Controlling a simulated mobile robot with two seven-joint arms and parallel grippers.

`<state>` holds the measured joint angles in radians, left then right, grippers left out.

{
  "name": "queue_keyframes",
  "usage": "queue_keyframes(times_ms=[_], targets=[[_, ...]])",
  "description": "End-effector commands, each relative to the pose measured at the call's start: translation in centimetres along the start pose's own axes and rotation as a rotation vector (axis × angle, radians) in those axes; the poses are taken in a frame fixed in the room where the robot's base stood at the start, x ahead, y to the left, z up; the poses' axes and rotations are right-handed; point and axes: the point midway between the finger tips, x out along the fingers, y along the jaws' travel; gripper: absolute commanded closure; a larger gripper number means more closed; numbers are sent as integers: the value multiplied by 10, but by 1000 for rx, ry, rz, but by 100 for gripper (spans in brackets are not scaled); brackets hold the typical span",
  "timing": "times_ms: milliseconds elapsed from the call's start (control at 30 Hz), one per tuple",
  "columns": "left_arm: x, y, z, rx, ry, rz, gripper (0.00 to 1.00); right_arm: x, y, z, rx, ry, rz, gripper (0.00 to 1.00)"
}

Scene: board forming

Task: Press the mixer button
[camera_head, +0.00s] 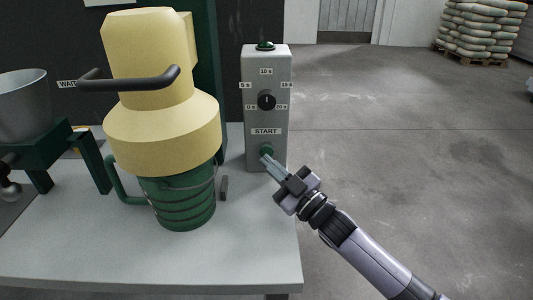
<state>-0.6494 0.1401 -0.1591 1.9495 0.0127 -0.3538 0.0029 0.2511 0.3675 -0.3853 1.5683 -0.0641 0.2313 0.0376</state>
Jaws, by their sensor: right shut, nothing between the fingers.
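The mixer's control box (264,60) is a tall grey post at the back right of the table. Below its START label is a green button (266,150). A black dial (267,100) with time marks sits above the label. The mixer (160,125) has a yellow body and a green bucket (178,203) under it. My right gripper (264,158) is shut and empty. Its fingertips are at the lower edge of the green button and partly cover it; I cannot tell whether they touch it. My left gripper is not in view.
The grey table (110,245) is bare at the front. A metal hopper (22,105) on a green stand is at the left. A black handle (130,80) sticks out from the mixer. Open floor lies to the right, with stacked sacks (482,30) on a pallet far back.

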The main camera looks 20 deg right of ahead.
Motion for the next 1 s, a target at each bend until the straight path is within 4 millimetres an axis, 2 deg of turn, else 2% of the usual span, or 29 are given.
queue_keyframes(times_ms=[1000], targets=[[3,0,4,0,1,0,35,9,6,7,0,0,-1,100]])
